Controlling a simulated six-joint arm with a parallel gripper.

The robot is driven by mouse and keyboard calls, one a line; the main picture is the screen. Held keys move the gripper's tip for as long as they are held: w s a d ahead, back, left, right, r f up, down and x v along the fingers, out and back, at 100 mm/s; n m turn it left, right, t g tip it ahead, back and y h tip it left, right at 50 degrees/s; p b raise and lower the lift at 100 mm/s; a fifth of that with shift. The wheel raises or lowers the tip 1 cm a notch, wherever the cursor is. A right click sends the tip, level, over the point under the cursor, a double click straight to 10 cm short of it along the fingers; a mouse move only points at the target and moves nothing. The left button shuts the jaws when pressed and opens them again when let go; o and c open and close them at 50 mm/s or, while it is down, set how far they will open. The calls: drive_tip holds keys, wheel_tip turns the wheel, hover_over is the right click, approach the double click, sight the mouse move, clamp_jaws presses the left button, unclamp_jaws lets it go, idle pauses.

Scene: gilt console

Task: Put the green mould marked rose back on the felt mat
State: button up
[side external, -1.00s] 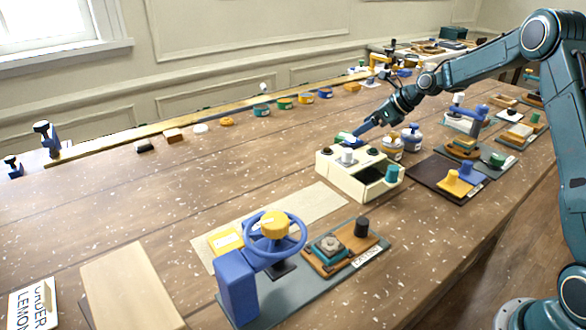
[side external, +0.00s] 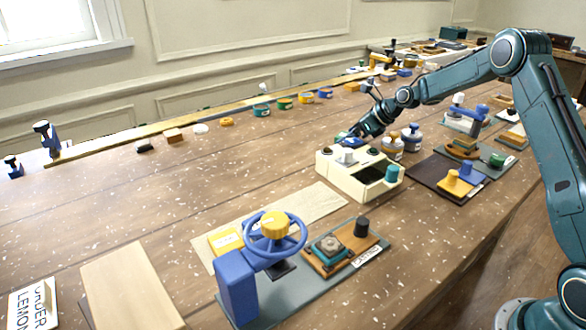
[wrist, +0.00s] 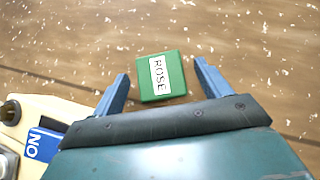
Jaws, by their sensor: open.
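The green mould marked ROSE (wrist: 147,88) lies flat on the wooden table in the wrist view, its white label facing up. My gripper (wrist: 161,74) is open, with one blue finger on each side of the mould and a gap on both sides. In the side view my gripper (side external: 346,137) is low behind the cream box, and the mould cannot be made out there. A dark flat mat (side external: 424,180) lies right of the box, with yellow and blue knobbed pieces on it; I cannot tell whether it is felt.
The cream box (side external: 334,170) with knobs stands close to my gripper; its edge shows at left in the wrist view (wrist: 55,108). A blue handwheel press (side external: 237,288) is in front. The table left of the box is mostly clear.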

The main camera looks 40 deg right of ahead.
idle(0.5)
drive_tip(key=c, duration=1.2)
wheel_tip(320, 180, up, 20)
drive_tip(key=shift+r, duration=0.1)
drive_tip(key=shift+a, duration=0.1)
idle(0.5)
drive_tip(key=s+a+m+h, duration=0.1)
drive_tip(key=s+a, duration=0.1)
drive_tip(key=s, duration=0.4)
drive_tip(key=s+a+f+m+h, duration=0.1)
drive_tip(key=s+a+m, duration=0.1)
drive_tip(key=s, duration=0.4)
drive_tip(key=s+a+m+h, duration=0.1)
drive_tip(key=s+a, duration=0.3)
drive_tip(key=s, duration=0.1)
drive_tip(key=shift+s+a+f+m+t, duration=0.1)
drive_tip(key=shift+s+f+m+t, duration=0.2)
drive_tip(key=shift+s, duration=0.1)
